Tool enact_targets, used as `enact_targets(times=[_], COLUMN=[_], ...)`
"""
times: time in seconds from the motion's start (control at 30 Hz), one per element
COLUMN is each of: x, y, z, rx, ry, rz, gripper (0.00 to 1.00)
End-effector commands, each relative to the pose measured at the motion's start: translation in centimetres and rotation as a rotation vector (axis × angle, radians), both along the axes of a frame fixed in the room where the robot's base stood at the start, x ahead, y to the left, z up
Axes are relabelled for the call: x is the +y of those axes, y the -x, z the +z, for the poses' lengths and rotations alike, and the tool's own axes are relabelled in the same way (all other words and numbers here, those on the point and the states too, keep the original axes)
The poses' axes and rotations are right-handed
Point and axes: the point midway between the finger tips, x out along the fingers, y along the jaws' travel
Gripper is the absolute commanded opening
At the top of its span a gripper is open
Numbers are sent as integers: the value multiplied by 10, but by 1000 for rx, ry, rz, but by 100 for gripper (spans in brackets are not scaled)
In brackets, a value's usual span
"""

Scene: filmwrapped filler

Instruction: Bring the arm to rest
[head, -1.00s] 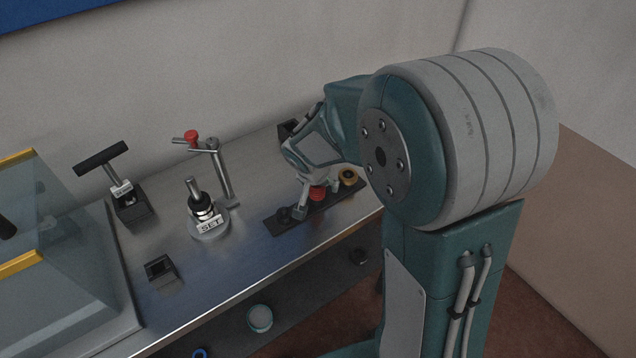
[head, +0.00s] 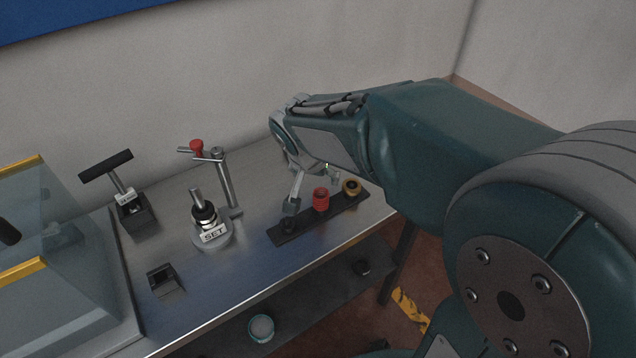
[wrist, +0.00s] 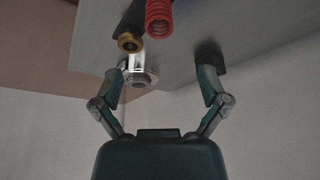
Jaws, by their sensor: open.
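My gripper (head: 313,190) is open in the head view, above the black strip (head: 277,238) on the steel bench. The strip carries a red coiled piece (head: 321,200), a brass ring piece (head: 352,187) and a dark piece (head: 288,226). One finger hangs close to the dark piece; I cannot tell whether they touch. In the wrist view both fingers (wrist: 161,82) are spread apart. The red coil (wrist: 159,18) and the brass piece (wrist: 128,42) lie beyond them. A pale flanged piece (wrist: 141,77) shows near the left finger, apparently not gripped.
Left of the strip stand a post with a red-tipped lever (head: 222,180), a "SET" fixture (head: 212,238), a T-handled tool (head: 118,180) in a block and a small black block (head: 163,279). A clear guard (head: 60,235) is far left. A wall is behind the bench.

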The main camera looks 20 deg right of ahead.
Motion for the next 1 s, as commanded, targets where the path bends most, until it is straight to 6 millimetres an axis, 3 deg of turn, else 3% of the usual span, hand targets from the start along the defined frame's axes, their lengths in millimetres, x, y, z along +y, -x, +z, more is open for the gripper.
enact_targets(times=[0.7, 0.87, 1.0], x=[0, -9, -17], y=[5, 34, 73], z=[8, 28, 46], rx=[-1, -7, -17], ry=[-1, -5, -6], rz=[8, 81, 194], gripper=[94, 94, 94])
